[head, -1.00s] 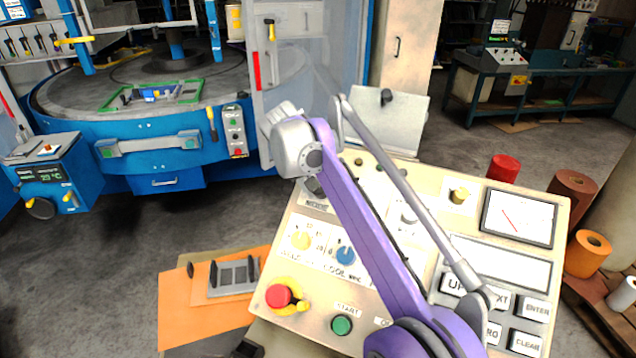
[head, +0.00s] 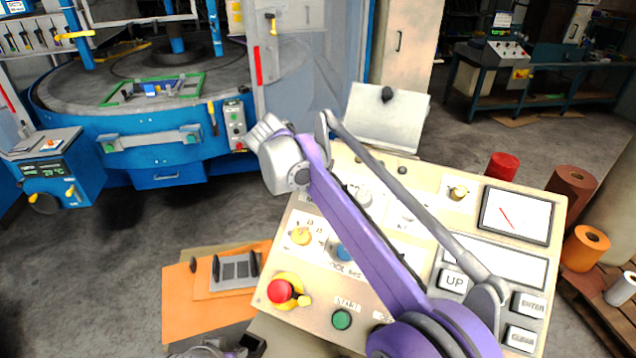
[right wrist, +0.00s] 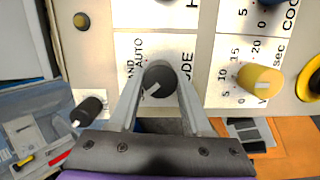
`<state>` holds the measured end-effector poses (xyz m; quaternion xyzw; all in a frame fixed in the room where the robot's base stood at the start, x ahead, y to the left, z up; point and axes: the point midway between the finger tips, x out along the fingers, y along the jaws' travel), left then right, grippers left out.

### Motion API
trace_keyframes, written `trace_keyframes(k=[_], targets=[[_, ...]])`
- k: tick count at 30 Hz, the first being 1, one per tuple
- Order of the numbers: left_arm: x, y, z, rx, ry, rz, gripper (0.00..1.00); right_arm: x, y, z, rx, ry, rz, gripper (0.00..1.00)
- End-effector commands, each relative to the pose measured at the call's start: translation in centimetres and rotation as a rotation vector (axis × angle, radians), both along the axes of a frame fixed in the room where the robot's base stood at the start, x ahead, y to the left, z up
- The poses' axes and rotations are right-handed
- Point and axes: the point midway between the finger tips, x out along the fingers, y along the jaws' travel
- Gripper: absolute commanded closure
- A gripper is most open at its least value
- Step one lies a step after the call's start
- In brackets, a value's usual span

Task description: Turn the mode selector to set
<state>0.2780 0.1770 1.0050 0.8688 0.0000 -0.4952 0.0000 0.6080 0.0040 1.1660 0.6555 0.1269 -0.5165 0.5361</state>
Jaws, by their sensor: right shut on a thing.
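The mode selector is a dark round knob (right wrist: 158,77) with a white pointer mark, seen in the right wrist view on a white plate with AUTO, a partly hidden HAND and MODE lettering. The mark points to the lower left in that view. No SET label can be made out; a finger covers part of the plate. My right gripper (right wrist: 158,88) is shut on the knob, one finger on each side. In the head view my purple right arm hides the knob and gripper. A small part of what seems my left arm shows at the bottom edge; its fingers cannot be seen.
The cream control panel (head: 390,317) also bears a yellow knob (head: 301,236), a blue knob (head: 343,251), a red stop button (head: 280,291) and a green START button (head: 341,319). A small dark knob (right wrist: 89,110) stands left of my fingers. An orange sheet (head: 183,305) lies left.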

Motion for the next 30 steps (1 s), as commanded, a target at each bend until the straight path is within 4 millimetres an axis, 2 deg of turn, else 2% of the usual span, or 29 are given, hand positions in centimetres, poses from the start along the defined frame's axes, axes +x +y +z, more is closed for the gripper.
trace_keyframes(k=[9, 22, 23, 27, 30], targets=[[0.04, 0.00, 0.07, 0.000, -0.001, 0.000, 0.50, 0.01, 0.06, 0.06, -0.041, 0.016, 0.068, 1.00], [0.04, 0.00, 0.07, 0.000, -0.001, 0.000, 0.50, 0.02, 0.06, 0.07, -0.046, 0.018, 0.073, 1.00], [0.04, 0.00, 0.07, 0.000, -0.001, 0.000, 0.50, 0.02, 0.04, 0.08, -0.046, 0.018, 0.073, 0.46], [0.04, 0.00, 0.06, 0.000, -0.001, 0.000, 0.50, 0.01, 0.04, 0.05, -0.045, 0.018, 0.072, 0.22], [0.03, 0.00, 0.05, 0.000, -0.001, 0.000, 0.50, 0.01, 0.03, 0.03, -0.044, 0.019, 0.071, 0.22]])
